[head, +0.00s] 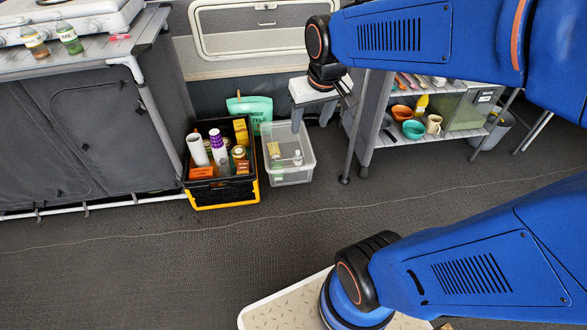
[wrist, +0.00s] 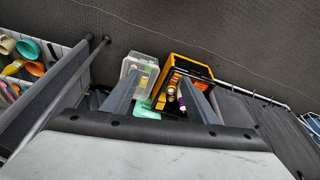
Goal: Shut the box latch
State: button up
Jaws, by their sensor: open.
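A clear plastic box (head: 290,168) stands on the floor right of a black and yellow crate (head: 225,196). A few small items show through its walls; I cannot make out a latch on it. The clear box also shows in the wrist view (wrist: 133,64), left of the crate (wrist: 176,63). My gripper (head: 320,106) is in the air, above and right of the clear box in the head view, pointing down. Its fingers are apart and hold nothing. In the wrist view, the fingers of my gripper (wrist: 163,97) partly cover the box and crate.
A pale wall hatch (head: 262,30) with a small handle is behind. A grey cabinet (head: 75,130) with a stove (head: 70,22) stands left. A shelf unit (head: 425,125) with bowls and mugs stands right. A teal packet (head: 250,108) is behind the crate.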

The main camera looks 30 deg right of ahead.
jog(key=w+d+f+g, duration=0.15)
jog(key=w+f, duration=0.35)
jog(key=w, duration=0.5)
jog(key=m+g, duration=0.2)
send_over(294, 167)
jog(key=s+a, duration=0.2)
jog(key=s, duration=0.2)
notch_tip(294, 167, down, 32)
jog(key=f, duration=1.6)
jog(key=shift+s+a+f, duration=0.15)
jog(key=shift+s+f, duration=0.05)
jog(key=shift+f, duration=0.2)
jog(key=shift+c, duration=0.3)
jog(key=c, duration=1)
